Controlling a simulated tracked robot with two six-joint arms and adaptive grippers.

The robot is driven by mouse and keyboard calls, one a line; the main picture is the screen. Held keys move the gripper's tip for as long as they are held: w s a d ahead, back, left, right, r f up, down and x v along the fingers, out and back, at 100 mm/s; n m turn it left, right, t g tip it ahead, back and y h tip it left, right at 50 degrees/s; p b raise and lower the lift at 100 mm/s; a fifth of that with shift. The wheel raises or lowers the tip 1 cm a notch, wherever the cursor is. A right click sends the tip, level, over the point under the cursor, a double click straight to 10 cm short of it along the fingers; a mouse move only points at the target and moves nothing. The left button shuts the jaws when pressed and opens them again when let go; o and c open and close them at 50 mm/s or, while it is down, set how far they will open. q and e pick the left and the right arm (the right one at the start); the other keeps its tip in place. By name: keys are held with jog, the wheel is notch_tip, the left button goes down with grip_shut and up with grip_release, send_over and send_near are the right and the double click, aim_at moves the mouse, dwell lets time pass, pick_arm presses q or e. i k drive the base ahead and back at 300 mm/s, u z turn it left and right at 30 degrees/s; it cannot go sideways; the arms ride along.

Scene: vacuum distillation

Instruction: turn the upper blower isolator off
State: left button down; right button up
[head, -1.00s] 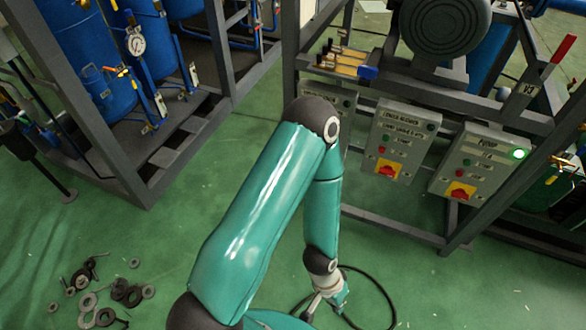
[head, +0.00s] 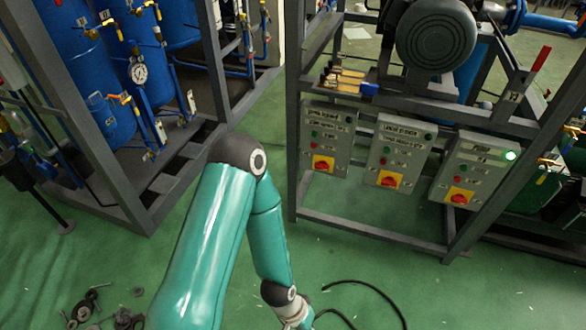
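Three grey control boxes hang on the dark frame, each with a red rotary isolator on a yellow plate. The left box (head: 340,140) has a blurred label; its isolator (head: 322,163) is fully in view. The middle box (head: 411,150) appears labelled for a blower, with its isolator (head: 389,180) low on it. I cannot make out the knob positions. My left arm reaches down in front, left of the boxes. The end of my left arm (head: 297,313) is at the bottom edge, well below the boxes, its fingers cut off or hidden. My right gripper is out of view.
The right box (head: 474,170), labelled for a pump, has a lit green lamp. A motor (head: 436,40) sits above the boxes. Blue tanks (head: 95,70) stand in a frame at left. A black cable (head: 365,288) lies on open green floor (head: 350,255).

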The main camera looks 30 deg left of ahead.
aim_at(321, 165)
jog(key=z, duration=1.55)
jog(key=i, duration=0.1)
jog(key=u, duration=3.2)
jog(key=i, duration=0.7)
jog(key=z, duration=0.3)
jog(key=k, duration=0.65)
jog(key=u, duration=0.25)
jog(key=i, duration=0.75)
jog(key=z, duration=0.1)
